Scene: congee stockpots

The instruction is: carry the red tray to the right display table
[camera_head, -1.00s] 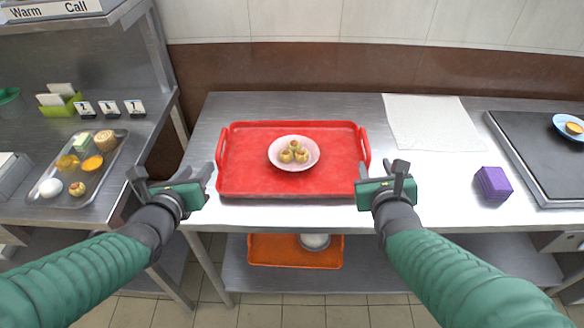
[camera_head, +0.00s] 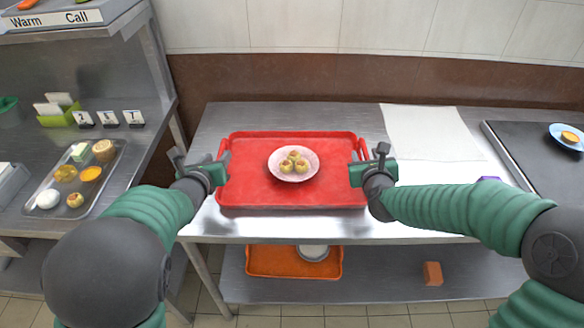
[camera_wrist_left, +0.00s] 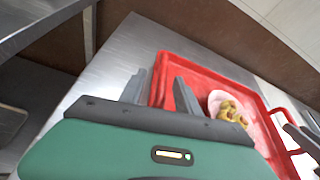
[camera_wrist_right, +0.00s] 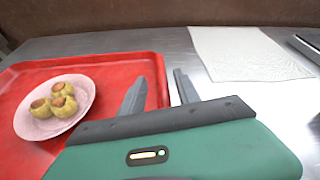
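The red tray (camera_head: 330,190) lies flat on the steel table (camera_head: 270,115). A pink plate (camera_head: 272,170) with three small yellow-brown buns (camera_head: 293,164) rests on it. My left gripper (camera_head: 204,162) is at the tray's left handle, and my right gripper (camera_head: 369,155) is at its right handle. In the left wrist view, the fingers (camera_wrist_left: 160,90) are apart, with the tray's edge (camera_wrist_left: 158,70) between or just beyond them. In the right wrist view, the fingers (camera_wrist_right: 158,88) are also apart by the tray's right edge. I cannot tell whether either gripper touches a handle.
A white cloth (camera_head: 425,130) lies right of the tray. A dark panel (camera_head: 535,150) with a blue plate (camera_head: 572,130) is further right. My right arm mostly hides a purple block (camera_head: 488,179). An orange tray (camera_head: 265,262) sits on the lower shelf. A food counter stands left.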

